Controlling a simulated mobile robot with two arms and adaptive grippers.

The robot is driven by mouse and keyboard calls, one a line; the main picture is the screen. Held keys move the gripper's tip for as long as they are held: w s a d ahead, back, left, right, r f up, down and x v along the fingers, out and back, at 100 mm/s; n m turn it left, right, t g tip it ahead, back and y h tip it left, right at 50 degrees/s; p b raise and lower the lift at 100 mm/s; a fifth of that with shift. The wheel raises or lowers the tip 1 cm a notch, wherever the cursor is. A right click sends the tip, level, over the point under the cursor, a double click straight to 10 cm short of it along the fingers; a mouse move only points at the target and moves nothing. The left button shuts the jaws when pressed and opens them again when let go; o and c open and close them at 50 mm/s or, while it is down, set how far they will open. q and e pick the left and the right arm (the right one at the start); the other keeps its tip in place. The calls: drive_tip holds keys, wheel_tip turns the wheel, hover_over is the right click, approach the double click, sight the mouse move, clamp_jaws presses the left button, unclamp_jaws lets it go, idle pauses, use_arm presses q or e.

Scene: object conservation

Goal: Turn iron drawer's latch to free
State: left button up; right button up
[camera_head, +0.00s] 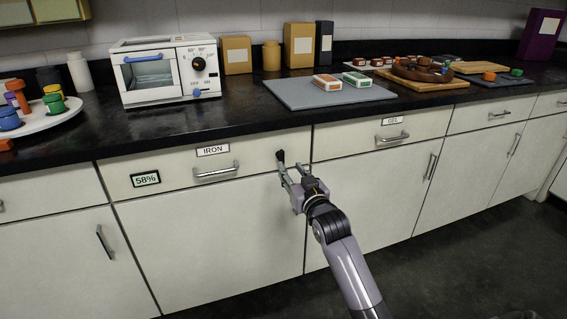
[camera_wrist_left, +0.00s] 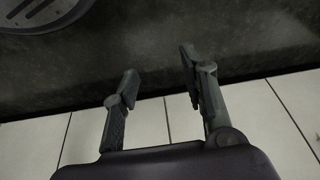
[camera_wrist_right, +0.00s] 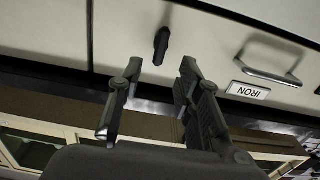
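The iron drawer (camera_head: 255,176) is closed, with an IRON label (camera_head: 213,150) and a metal bar handle (camera_head: 216,171). Its small black latch (camera_head: 280,156) sits on the drawer front near the right edge. The latch also shows in the right wrist view (camera_wrist_right: 161,46), pointing along the front, just beyond the fingers. My right gripper (camera_head: 288,172) is open and empty, its fingertips close to the latch and apart from it in the right wrist view (camera_wrist_right: 158,70). My left gripper (camera_wrist_left: 157,65) is open and empty over the floor, and is not in the head view.
A drawer labelled OIL (camera_head: 392,121) is to the right, closed. A 58% sign (camera_head: 145,179) is left of the iron handle. The black counter (camera_head: 230,116) above holds a white toaster oven (camera_head: 165,72) and a grey mat (camera_head: 290,97). The floor in front is clear.

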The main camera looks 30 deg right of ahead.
sight(283, 158)
drive_tip(key=b+x, duration=0.1)
drive_tip(key=x, duration=0.5)
drive_tip(key=shift+w+d, duration=0.1)
drive_tip(key=shift+w, duration=0.4)
use_arm(q)
drive_tip(key=w+t, duration=0.1)
drive_tip(key=w+d+t, duration=0.1)
drive_tip(key=w, duration=0.1)
drive_tip(key=w+r, duration=0.1)
drive_tip(key=w, duration=0.1)
drive_tip(key=shift+w+d+t+h, duration=0.25)
drive_tip(key=shift+d+t+h, duration=0.05)
drive_tip(key=shift+d+t, duration=0.1)
use_arm(e)
drive_tip(key=shift+c, duration=0.2)
clamp_jaws()
